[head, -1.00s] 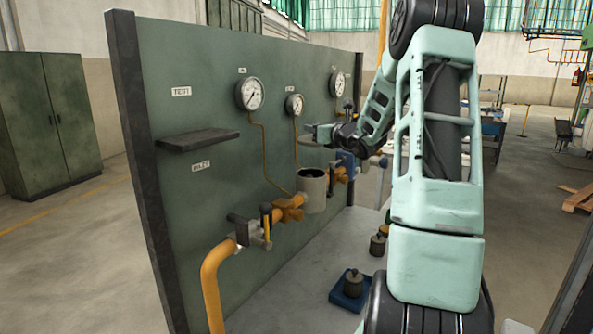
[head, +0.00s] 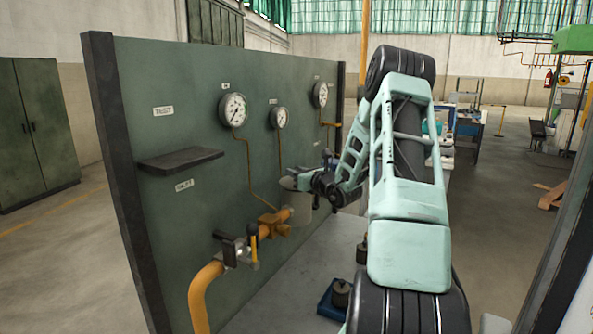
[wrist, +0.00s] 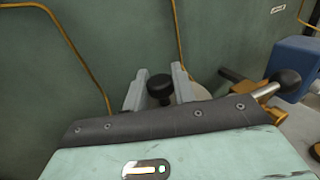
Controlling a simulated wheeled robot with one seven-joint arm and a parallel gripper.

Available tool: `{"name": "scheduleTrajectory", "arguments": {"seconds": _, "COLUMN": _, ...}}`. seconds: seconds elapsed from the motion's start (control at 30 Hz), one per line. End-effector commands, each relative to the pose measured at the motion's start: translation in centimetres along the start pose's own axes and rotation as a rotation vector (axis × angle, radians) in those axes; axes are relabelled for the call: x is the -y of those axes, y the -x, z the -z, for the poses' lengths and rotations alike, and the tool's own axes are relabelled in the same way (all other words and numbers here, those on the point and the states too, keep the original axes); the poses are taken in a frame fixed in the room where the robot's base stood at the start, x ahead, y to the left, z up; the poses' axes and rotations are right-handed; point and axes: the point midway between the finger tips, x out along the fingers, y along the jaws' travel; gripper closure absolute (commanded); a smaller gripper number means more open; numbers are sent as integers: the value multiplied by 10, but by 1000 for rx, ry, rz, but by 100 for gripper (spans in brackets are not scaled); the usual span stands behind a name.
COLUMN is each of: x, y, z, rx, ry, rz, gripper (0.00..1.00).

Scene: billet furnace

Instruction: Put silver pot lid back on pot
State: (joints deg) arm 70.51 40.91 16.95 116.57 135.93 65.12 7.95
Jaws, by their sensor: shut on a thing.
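The pot (head: 301,211) is a grey cylinder by the yellow pipe in front of the green panel. My gripper (head: 301,178) is at the pot's top, shut on the black knob of the silver lid (head: 287,184). The lid is a thin grey disc, roughly level, at the pot's mouth; the arm hides part of it. I cannot tell whether it touches the rim. In the wrist view, the black knob (wrist: 160,88) stands between my two fingers (wrist: 158,90), and the lid below is mostly hidden.
The green panel (head: 190,120) stands close behind the pot, with a dark shelf (head: 180,159) and gauges (head: 233,109). A yellow pipe (head: 200,290) with a valve (head: 238,250) runs at the left. A blue tray with a dark weight (head: 341,292) lies on the bench below.

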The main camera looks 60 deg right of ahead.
Motion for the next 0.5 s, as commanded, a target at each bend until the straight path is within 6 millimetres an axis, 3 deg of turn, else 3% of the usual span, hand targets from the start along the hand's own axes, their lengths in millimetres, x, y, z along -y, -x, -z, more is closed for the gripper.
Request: {"name": "scheduleTrajectory", "arguments": {"seconds": 0.5, "x": 0, "y": 0, "z": 8, "rx": 2, "ry": 2, "rz": -1, "gripper": 100}}
